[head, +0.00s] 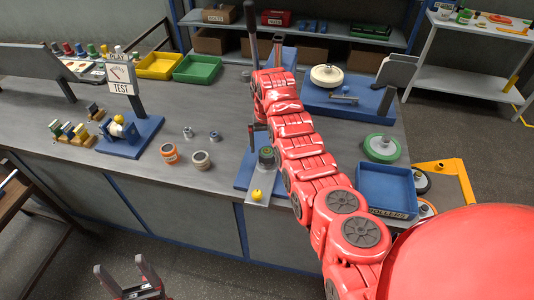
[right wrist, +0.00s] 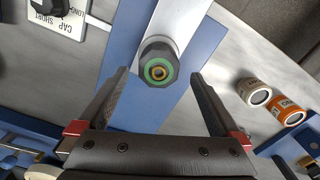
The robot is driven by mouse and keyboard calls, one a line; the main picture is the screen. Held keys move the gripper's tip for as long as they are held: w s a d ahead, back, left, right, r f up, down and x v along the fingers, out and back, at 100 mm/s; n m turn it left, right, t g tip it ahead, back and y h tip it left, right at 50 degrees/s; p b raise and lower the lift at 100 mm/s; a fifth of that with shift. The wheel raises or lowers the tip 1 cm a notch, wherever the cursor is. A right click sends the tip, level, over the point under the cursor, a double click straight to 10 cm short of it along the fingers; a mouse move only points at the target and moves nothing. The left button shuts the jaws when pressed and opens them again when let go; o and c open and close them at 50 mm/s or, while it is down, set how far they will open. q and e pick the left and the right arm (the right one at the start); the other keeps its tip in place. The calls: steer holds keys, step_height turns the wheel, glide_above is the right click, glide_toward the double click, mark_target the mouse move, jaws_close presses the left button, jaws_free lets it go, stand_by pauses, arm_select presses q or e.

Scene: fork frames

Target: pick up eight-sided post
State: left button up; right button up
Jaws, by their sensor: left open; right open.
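The eight-sided post (head: 266,157) is dark with a green top and stands on a silver strip over a blue base (head: 243,178) near the bench's front edge. In the right wrist view the post (right wrist: 158,62) shows end-on, with a green ring and a yellowish centre. My right gripper (right wrist: 159,78) is open, its fingertips to either side just short of the post in the picture; I see no contact. In the head view my red right arm hides most of that gripper. My left gripper (head: 121,265) is open and empty in front of the bench, low at the left.
Orange-banded (head: 169,153) and cream-banded (head: 201,160) rollers stand left of the post.

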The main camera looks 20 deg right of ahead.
mark_target(267, 151)
step_height(267, 151, down, 4)
steer(key=shift+s+r+p, duration=0.15)
steer(key=shift+r+p, duration=0.05)
steer(key=shift+p, duration=0.4)
steer(key=shift+f, duration=0.35)
jaws_close()
